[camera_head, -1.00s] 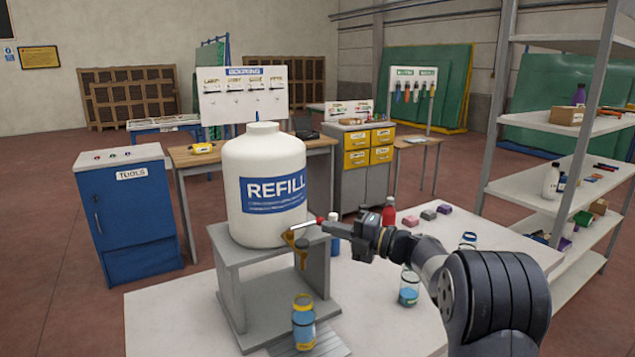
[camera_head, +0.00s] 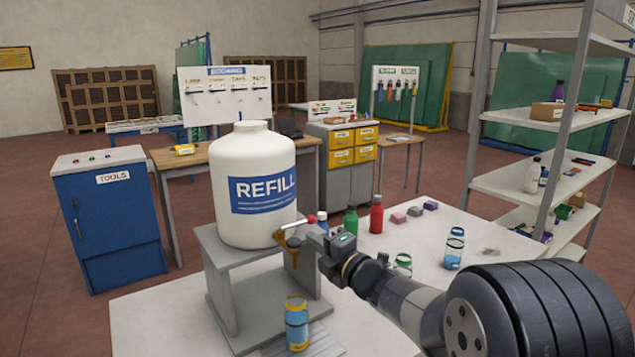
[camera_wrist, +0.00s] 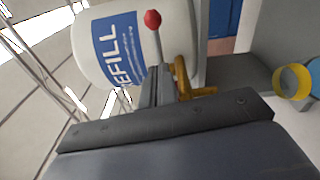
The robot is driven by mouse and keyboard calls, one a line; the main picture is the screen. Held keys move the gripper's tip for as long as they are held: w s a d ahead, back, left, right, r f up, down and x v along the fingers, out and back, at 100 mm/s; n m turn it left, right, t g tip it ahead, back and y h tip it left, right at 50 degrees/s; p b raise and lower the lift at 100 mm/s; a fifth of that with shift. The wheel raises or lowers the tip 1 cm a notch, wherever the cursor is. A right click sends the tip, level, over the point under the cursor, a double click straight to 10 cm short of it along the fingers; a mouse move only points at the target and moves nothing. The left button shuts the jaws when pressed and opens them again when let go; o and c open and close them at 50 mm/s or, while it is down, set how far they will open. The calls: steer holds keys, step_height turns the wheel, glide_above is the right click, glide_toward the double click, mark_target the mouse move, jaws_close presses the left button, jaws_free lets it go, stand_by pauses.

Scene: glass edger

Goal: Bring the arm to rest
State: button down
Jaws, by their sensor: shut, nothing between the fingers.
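My gripper (camera_head: 324,248) is shut and empty, close to the right of the brass tap (camera_head: 291,241) on the white REFILL jug (camera_head: 254,165). In the wrist view the fingers (camera_wrist: 158,88) are together, with the tap (camera_wrist: 183,78) just past them. The tap lever (camera_head: 296,225) has a red knob and points up to the right; the knob (camera_wrist: 152,18) also shows beyond the fingertips. Whether the fingers touch the lever, I cannot tell. A blue bottle with a yellow collar (camera_head: 296,325) stands upright below the tap.
The jug stands on a grey stand (camera_head: 222,262) on a white table (camera_head: 155,325). Green (camera_head: 351,220) and red (camera_head: 376,214) bottles and a blue jar (camera_head: 454,249) stand behind my arm. Shelves (camera_head: 510,189) rise at the right. The table's front left is clear.

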steer(key=shift+s+m+t+h+b, duration=0.35)
steer(key=shift+s+m+t+h, duration=0.3)
steer(key=shift+s+h, duration=0.3)
steer(key=shift+d, duration=0.1)
